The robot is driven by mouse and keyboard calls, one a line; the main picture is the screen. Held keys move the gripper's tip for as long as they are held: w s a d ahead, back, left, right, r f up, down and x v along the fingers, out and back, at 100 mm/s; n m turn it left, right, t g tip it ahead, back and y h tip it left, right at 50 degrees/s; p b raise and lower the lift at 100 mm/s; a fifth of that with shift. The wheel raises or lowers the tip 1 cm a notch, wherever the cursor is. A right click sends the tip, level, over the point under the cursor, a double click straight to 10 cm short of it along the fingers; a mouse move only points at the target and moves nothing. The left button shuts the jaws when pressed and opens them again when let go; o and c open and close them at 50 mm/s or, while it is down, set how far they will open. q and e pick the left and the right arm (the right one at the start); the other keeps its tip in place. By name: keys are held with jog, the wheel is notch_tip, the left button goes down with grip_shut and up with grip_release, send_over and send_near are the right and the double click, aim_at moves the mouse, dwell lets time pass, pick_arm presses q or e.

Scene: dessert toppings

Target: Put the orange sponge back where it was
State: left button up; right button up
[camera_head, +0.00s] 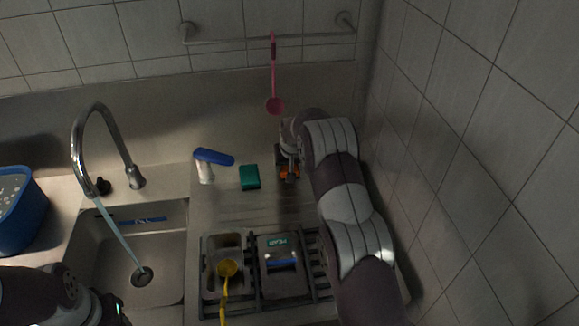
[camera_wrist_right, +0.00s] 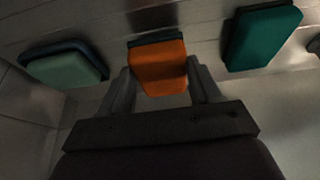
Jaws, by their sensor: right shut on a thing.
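The orange sponge (camera_wrist_right: 158,70) has a dark layer on its far side. My right gripper (camera_wrist_right: 160,88) is shut on it, with a finger on each side. In the head view the orange sponge (camera_head: 290,173) shows small below my right gripper (camera_head: 287,160), at the back right of the counter. I cannot tell whether it touches the counter. A teal sponge (camera_head: 250,177) lies to its left; it also shows in the right wrist view (camera_wrist_right: 262,38). A pale green sponge (camera_wrist_right: 68,66) lies on the other side. My left arm shows at the lower left, but its gripper does not.
A sink (camera_head: 172,270) with running faucet (camera_head: 80,150) is at left. A dark rack (camera_head: 252,296) lies in front. A pink ladle (camera_head: 274,85) hangs from the wall rail (camera_head: 235,39). The tiled wall is close on the right.

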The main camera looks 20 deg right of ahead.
jog(key=shift+s+f, duration=0.1)
jog(key=shift+f, duration=0.9)
jog(key=o, duration=0.9)
jog(key=shift+o, duration=0.2)
jog(key=b+v, duration=0.2)
jog(key=v, duration=1)
jog(key=s+a+n+g, duration=0.1)
jog(key=s+a, duration=0.3)
jog(key=s, duration=0.6)
jog(key=s+a+n+g, duration=0.1)
jog(key=s+a, duration=0.3)
jog(key=s, duration=0.7)
jog(key=s+a+n+g+y, duration=0.1)
jog(key=s+a, duration=0.3)
jog(key=s, duration=0.6)
jog(key=shift+s+r, duration=0.15)
jog(key=shift+s, duration=0.2)
